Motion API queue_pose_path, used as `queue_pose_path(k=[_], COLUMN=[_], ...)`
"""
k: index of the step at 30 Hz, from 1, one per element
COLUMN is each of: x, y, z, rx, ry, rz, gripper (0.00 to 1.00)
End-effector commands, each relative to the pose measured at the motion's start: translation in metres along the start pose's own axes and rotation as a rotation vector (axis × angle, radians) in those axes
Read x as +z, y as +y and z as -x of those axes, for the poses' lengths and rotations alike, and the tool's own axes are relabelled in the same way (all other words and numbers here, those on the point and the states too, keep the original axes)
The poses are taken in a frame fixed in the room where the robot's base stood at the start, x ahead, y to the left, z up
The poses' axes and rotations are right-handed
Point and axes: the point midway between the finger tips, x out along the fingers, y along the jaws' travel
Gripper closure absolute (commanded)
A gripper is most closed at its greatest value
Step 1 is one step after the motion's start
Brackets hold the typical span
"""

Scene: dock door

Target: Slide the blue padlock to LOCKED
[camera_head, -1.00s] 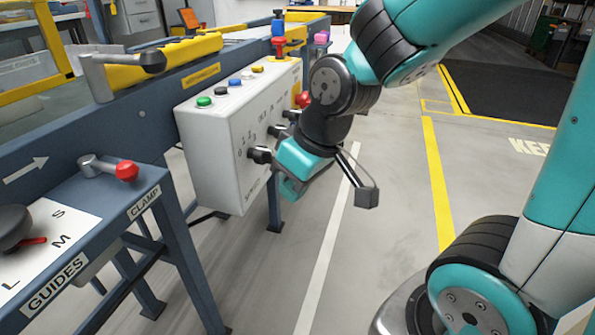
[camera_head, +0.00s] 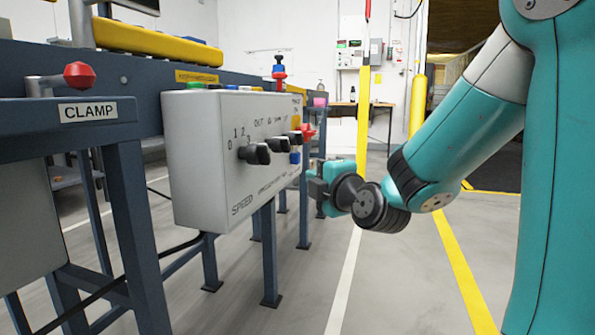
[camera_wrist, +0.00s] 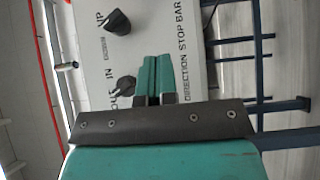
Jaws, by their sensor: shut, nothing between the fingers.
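No padlock can be made out for certain. A small blue piece (camera_head: 294,157) sits low on the far end of the control box's front face, below a black knob. A separate blue-topped red fitting (camera_head: 279,68) stands above the box. No LOCKED mark is readable. My gripper (camera_head: 314,188) is to the right of the box's far end, apart from the blue piece in the picture. In the wrist view its teal fingers (camera_wrist: 155,80) are shut and empty, in front of the panel with two black knobs and the words DIRECTION and STOP BAR.
The white control box (camera_head: 215,150) has a SPEED knob (camera_head: 254,153) and a red button (camera_head: 307,131). The blue-grey frame (camera_head: 135,215) and its CLAMP handle (camera_head: 78,76) stand at the left. Open floor (camera_head: 400,280) lies right of the box.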

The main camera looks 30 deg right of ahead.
Motion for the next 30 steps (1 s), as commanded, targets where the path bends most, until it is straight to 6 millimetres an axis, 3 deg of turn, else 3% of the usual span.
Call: queue_pose_path(k=[8, 19, 30], x=[-0.002, 0.001, -0.002], y=[0.002, 0.006, 0.006], z=[-0.004, -0.026, -0.099], rx=[-0.006, -0.011, -0.006], ry=[0.008, -0.005, 0.003], rz=[0.0, -0.008, -0.001], gripper=[1.0, 1.0, 1.0])
